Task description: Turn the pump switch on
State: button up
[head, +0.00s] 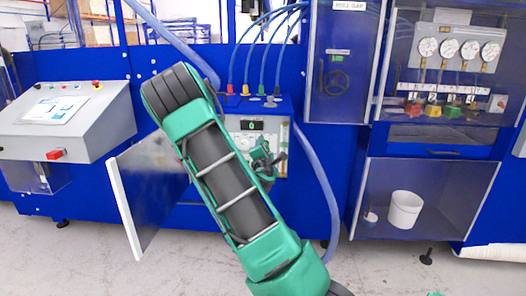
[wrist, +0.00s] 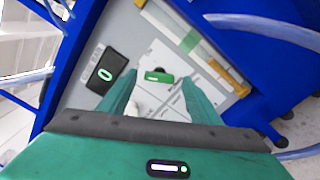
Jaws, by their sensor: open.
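The pump's grey control panel (head: 238,126) is on the blue machine in the middle of the head view, partly hidden behind my arm. Its black display (head: 251,125) reads 0; in the wrist view the display (wrist: 107,73) also shows a green 0. A small green rocker-like part (wrist: 158,76), which looks like the pump switch, is on the panel face in the wrist view. My gripper (wrist: 158,98) is open and empty, its green fingers on either side below this part. I cannot tell whether they touch the panel. In the head view my gripper (head: 266,160) is in front of the panel.
A clear door (head: 146,185) with a white edge stands open left of my arm. A grey console (head: 65,120) with a red switch is at left. A cabinet with gauges (head: 450,49) and a white bucket (head: 404,209) are at right. Blue hoses run above the panel.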

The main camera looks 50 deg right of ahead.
jog(key=shift+w+d, duration=0.2)
jog(key=c, duration=1)
jog(key=shift+a, duration=0.15)
jog(key=shift+c, duration=0.2)
